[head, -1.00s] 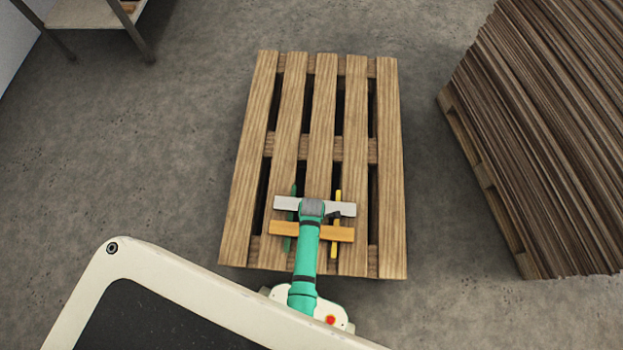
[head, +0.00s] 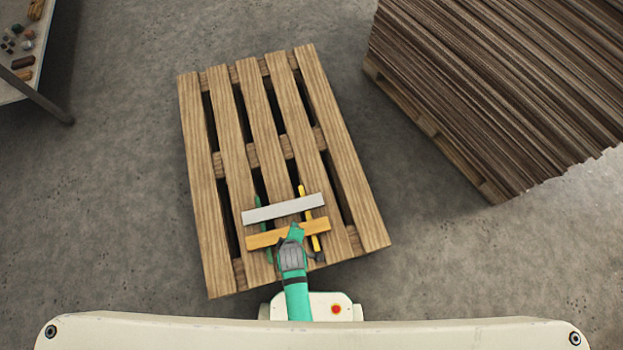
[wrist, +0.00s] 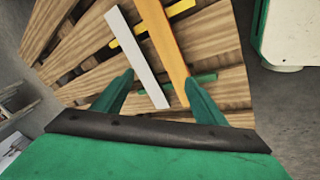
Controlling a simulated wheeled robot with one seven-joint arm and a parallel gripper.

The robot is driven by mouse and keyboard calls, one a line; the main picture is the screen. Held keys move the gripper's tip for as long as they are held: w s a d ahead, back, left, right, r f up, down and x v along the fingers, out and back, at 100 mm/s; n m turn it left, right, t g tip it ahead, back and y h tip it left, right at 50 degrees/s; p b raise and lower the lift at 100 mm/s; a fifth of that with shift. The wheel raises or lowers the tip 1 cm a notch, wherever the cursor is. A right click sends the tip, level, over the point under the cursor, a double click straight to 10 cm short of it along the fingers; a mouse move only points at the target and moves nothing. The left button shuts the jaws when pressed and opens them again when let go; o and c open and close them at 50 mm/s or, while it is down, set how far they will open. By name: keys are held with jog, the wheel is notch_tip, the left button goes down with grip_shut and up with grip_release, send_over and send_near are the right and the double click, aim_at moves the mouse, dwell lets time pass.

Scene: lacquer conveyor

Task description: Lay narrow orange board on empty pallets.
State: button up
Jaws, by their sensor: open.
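A narrow orange board (head: 262,239) lies on a wooden pallet (head: 203,225), crossing a green strip (head: 257,203) and a yellow strip (head: 302,192). A pale grey board (head: 283,209) lies roughly parallel beside it, farther from me. My gripper (head: 296,229) is over the orange board and hides part of its middle. In the wrist view my gripper (wrist: 160,78) is open, its green fingers spread. The orange board (wrist: 162,38) and the end of the pale board (wrist: 138,58) show between them. I cannot tell how high the fingers are above the boards.
A tall stack of brown boards (head: 490,90) stands on another pallet (head: 430,130) at the right. A table (head: 40,75) with small items is at the upper left. The far part of the near pallet is bare, and the floor between is clear.

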jog(key=s+d+r+m+t, duration=0.2)
jog(key=s+r+m+t, duration=0.1)
jog(key=r, duration=0.9)
jog(key=s+d+r+m+t, duration=0.2)
jog(key=r+m, duration=0.4)
jog(key=r, duration=0.6)
jog(key=s+d+r+m+t+h, duration=0.1)
jog(key=s+d+r+m+t, duration=0.2)
jog(key=r, duration=0.9)
jog(key=d+m+t, duration=0.1)
jog(key=m+t, duration=0.1)
jog(key=shift+s+t, duration=0.3)
jog(key=shift+t, duration=0.1)
jog(key=shift+r, duration=0.1)
